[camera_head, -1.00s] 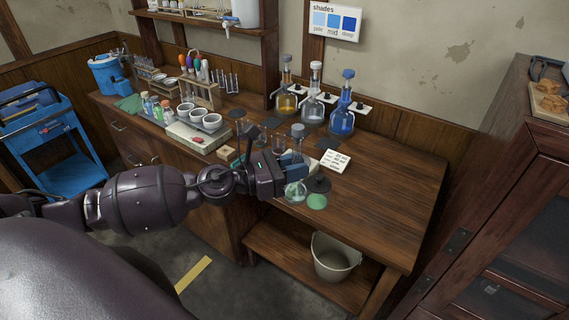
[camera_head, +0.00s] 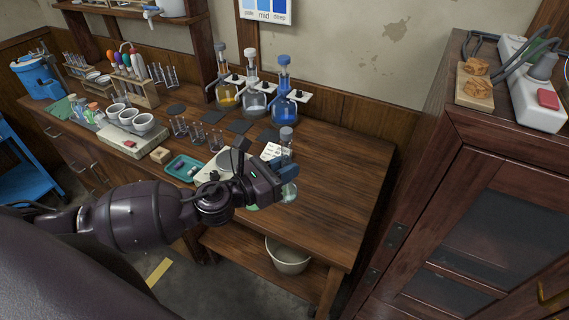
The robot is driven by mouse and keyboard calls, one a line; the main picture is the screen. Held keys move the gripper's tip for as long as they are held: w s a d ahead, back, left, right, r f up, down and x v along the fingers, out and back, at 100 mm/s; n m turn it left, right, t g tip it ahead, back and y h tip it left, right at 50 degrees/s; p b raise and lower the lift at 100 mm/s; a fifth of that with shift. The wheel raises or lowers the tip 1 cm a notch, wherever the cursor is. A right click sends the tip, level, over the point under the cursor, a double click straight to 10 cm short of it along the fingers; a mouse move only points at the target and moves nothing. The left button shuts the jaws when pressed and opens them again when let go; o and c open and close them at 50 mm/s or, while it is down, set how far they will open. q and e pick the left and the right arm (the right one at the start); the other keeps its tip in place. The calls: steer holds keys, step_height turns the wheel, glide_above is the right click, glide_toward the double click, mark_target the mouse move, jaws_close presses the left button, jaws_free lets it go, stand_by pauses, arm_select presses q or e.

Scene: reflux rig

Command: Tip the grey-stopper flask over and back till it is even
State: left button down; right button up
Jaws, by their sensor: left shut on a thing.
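My left gripper (camera_head: 284,172) is shut on the neck of the grey-stopper flask. The flask shows its grey stopper (camera_head: 286,132) above the jaws and its clear round bulb (camera_head: 289,193) below them. The flask is roughly upright and appears held over the right part of the wooden bench (camera_head: 335,185). The bulb has a pale greenish tint; whether its contents are even is too small to tell. The gripper hides the middle of the flask. A green disc (camera_head: 253,207) shows partly below the gripper. My right gripper is not in view.
Yellow, clear and blue flasks (camera_head: 284,105) stand in a rack at the back. The bench's right end is clear. A bucket (camera_head: 288,255) sits below.

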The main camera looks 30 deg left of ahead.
arm_select(q)
steer(key=shift+w+d, duration=0.2)
steer(key=shift+w, duration=0.1)
steer(key=shift+s+n, duration=0.1)
steer(key=shift+n, duration=0.3)
steer(key=shift+n+t, duration=0.3)
steer(key=shift+t, duration=0.1)
steer(key=shift+n, duration=0.5)
steer(key=shift+n+t, duration=0.6)
steer(key=shift+n, duration=0.3)
